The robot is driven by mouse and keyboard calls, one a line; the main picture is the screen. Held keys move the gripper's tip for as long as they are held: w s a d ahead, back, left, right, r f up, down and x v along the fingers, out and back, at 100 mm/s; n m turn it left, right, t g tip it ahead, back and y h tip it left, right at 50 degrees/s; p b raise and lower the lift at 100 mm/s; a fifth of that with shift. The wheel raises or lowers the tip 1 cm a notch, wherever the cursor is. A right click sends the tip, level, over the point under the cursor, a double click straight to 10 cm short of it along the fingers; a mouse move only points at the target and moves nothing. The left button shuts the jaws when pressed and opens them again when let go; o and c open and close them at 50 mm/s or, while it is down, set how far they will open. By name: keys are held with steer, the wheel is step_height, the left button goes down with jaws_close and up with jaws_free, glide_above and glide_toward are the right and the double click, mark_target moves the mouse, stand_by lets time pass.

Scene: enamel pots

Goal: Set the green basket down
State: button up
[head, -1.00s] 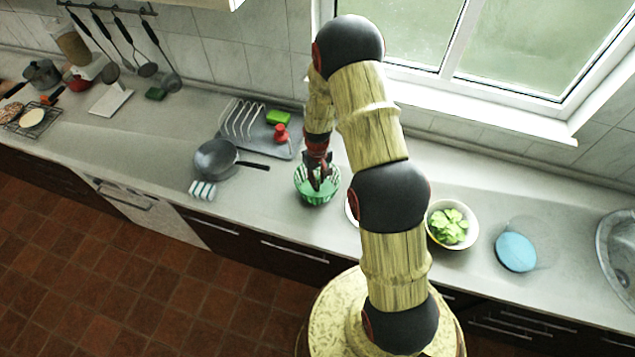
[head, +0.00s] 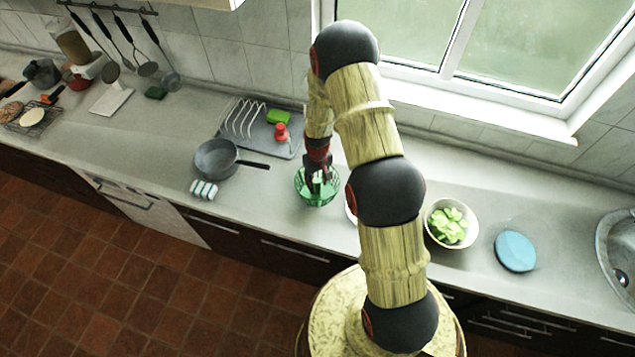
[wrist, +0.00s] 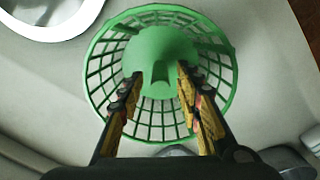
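The green basket (head: 317,200) is a round openwork bowl with a solid green centre piece, and it appears to stand upright on the grey counter (head: 270,210). In the wrist view the basket (wrist: 106,70) is seen from above, with the counter around it. My gripper (head: 318,176) is over the basket's middle, pointing down. In the wrist view its two fingers (wrist: 160,78) are apart, one on each side of the centre piece, and look open. Whether either fingertip touches the piece is hard to tell.
A dark pan (head: 215,158) and a grey tray (head: 240,140) with a wire rack lie to the left. A bowl of green pieces (head: 449,223) and a blue disc (head: 515,251) lie to the right. A pale round rim behind my arm is mostly hidden.

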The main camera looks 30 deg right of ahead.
steer(key=shift+r, duration=0.1)
step_height(320, 180, up, 12)
steer(key=b, duration=0.1)
step_height(320, 180, up, 11)
steer(key=t, duration=0.1)
glide_above(317, 181)
steer(key=s+a, duration=0.1)
steer(key=a, duration=0.1)
steer(key=s+a+r+t, duration=0.1)
steer(key=s+a+r, duration=0.15)
steer(key=r, duration=0.35)
steer(key=s+a+r, duration=0.1)
steer(key=s+r, duration=0.2)
steer(key=r, duration=0.2)
steer(key=s+a+r+t, duration=0.1)
steer(key=s+a+r, duration=0.1)
steer(key=s+r, duration=0.4)
steer(key=s+a+r+t, duration=0.2)
steer(key=s+r, duration=0.5)
steer(key=s, duration=0.6)
steer(key=shift+a+r+t, duration=0.3)
steer(key=shift+a, duration=0.45)
